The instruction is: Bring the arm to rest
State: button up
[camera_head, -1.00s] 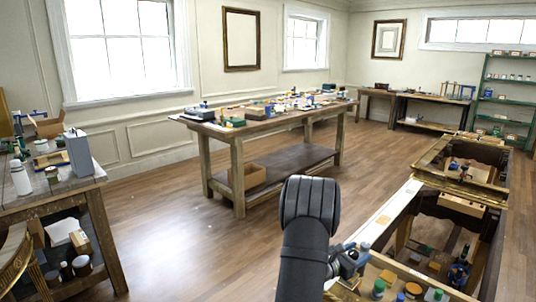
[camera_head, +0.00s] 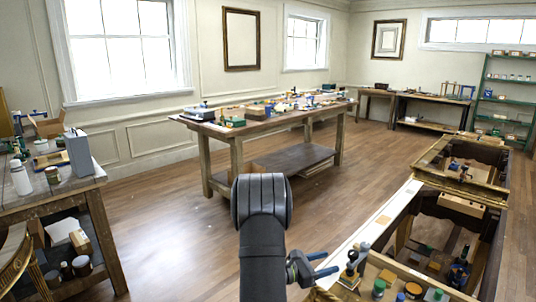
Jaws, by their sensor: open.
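My black arm stands up from the bottom middle of the picture, with its rounded elbow at the top. My gripper (camera_head: 330,263) sticks out to the right of the arm, low in the view. Its two blue fingers are apart, with nothing seen between them. It is near the left front edge of the gilt console (camera_head: 375,238), beside a small dark tool with a pale base (camera_head: 349,276). Whether it touches anything there, I cannot tell. The arm hides part of the floor and of the middle table's lower shelf.
Several small jars (camera_head: 412,290) stand on the console's near end. A long workbench (camera_head: 236,140) with tools stands in the middle. Another bench (camera_head: 85,187) with bottles and a grey box (camera_head: 79,153) stands at the left. The wooden floor (camera_head: 175,235) between them is clear.

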aim_at(357, 253)
jog(key=shift+v, duration=1.2)
jog(key=shift+d, duration=0.1)
jog(key=x, duration=1.4)
jog(key=shift+d, duration=0.25)
jog(key=shift+w+d+n+t, duration=0.1)
jog(key=shift+d+n+t, duration=0.1)
jog(key=shift+n+t, duration=0.15)
jog(key=shift+w+a+n+t+y, duration=0.15)
jog(key=shift+n+t+y, duration=0.6)
jog(key=shift+t, duration=0.5)
jog(key=shift+g, duration=0.3)
